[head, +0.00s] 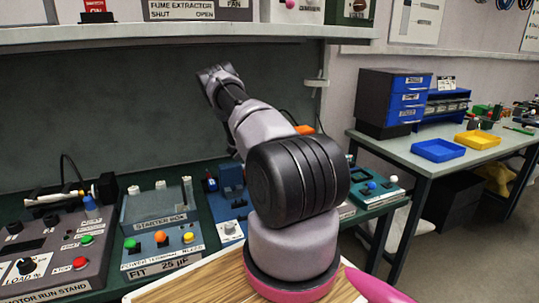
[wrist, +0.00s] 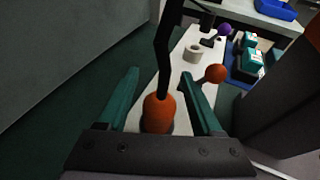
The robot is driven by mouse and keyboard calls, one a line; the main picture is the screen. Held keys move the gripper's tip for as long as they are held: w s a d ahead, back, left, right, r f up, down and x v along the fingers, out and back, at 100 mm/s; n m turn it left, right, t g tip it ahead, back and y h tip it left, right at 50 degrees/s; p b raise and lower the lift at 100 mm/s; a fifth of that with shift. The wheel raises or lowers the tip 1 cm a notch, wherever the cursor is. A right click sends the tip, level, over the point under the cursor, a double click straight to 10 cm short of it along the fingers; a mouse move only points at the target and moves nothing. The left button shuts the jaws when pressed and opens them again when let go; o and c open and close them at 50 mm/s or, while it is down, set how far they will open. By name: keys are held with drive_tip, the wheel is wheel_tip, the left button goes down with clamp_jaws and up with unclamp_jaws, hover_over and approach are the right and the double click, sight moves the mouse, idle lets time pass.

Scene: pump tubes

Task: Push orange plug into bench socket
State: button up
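An orange plug (wrist: 158,113) with a black cable rising from its top stands between the two teal fingers of my gripper (wrist: 159,74) in the wrist view. The fingers are apart, with a visible gap on each side of the plug. The plug's lower end is hidden by the gripper body. I cannot make out which part is the bench socket; a pale round ring (wrist: 193,53) sits on the white strip ahead. In the head view my arm hides the gripper, and a small orange patch (head: 304,130) shows behind it; I cannot tell whether it is the plug.
An orange ball (wrist: 215,73) stands just right of the right finger, and a purple ball (wrist: 224,30) lies farther off. In the head view, a starter box (head: 160,225) and motor run stand (head: 50,260) fill the bench at left. A shelf (head: 180,33) overhangs it.

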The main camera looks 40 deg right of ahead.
clamp_jaws()
